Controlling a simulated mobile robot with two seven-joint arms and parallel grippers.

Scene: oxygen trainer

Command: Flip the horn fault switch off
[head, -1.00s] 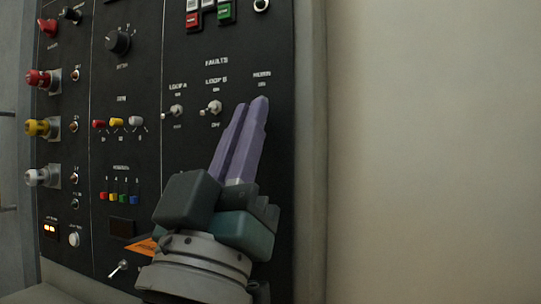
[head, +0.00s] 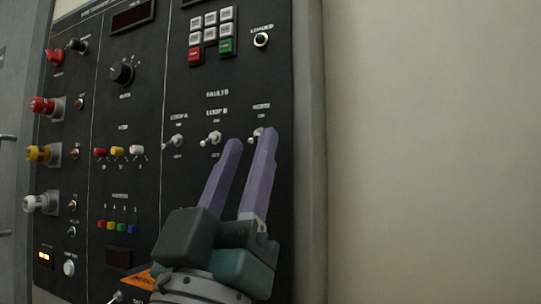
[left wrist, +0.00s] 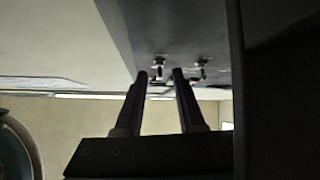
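The horn fault switch (head: 256,133) is a small metal toggle, rightmost in the faults row of the black panel. In the head view my left gripper (head: 250,138) has its two purple fingers spread apart, and the right finger partly covers this switch. The left wrist view shows the gripper (left wrist: 159,73) open and empty, with a toggle (left wrist: 160,59), apparently the horn one, beyond the gap between the fingertips. Whether a finger touches it, and the lever's exact tilt, I cannot tell. My right gripper is not in view.
The loop B switch (head: 211,139) sits close left of the fingers, and the loop A switch (head: 174,140) farther left. A keypad (head: 211,33) and a round button (head: 261,40) are above. Colored knobs (head: 42,105) stick out at the left. A plain wall (head: 430,150) is on the right.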

